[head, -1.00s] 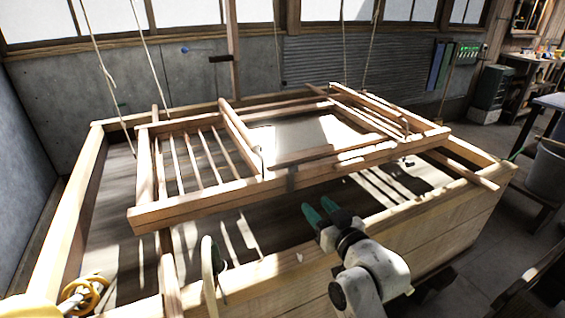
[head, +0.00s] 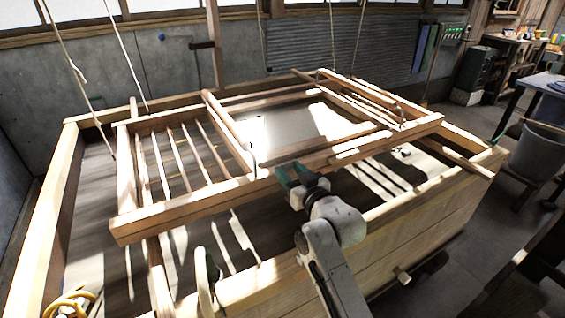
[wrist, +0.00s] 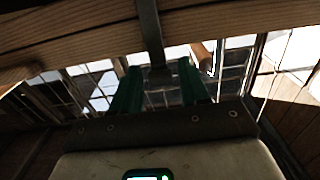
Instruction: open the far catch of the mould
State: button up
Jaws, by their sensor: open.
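The mould (head: 180,200) is a wooden frame with slats, hanging level on ropes over a large wooden vat. My gripper (head: 293,172) has green fingers and is at the middle of the mould's front rail. In the wrist view my gripper (wrist: 159,75) is open, with a finger on each side of a dark metal strap (wrist: 149,30). The strap crosses the wooden rail and its lower end lies between the fingers; it looks like a catch. I cannot tell whether the fingers touch it. In the head view my gripper hides that spot. I cannot tell which catch is the far one.
The vat's front wall (head: 400,240) stands below my arm. Ropes (head: 66,55) rise from the mould. A yellow coil (head: 72,303) lies at the lower left. A bucket (head: 540,145) stands to the right, and the floor around it looks partly clear.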

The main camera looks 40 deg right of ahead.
jog(key=shift+x, duration=2.1)
grip_shut()
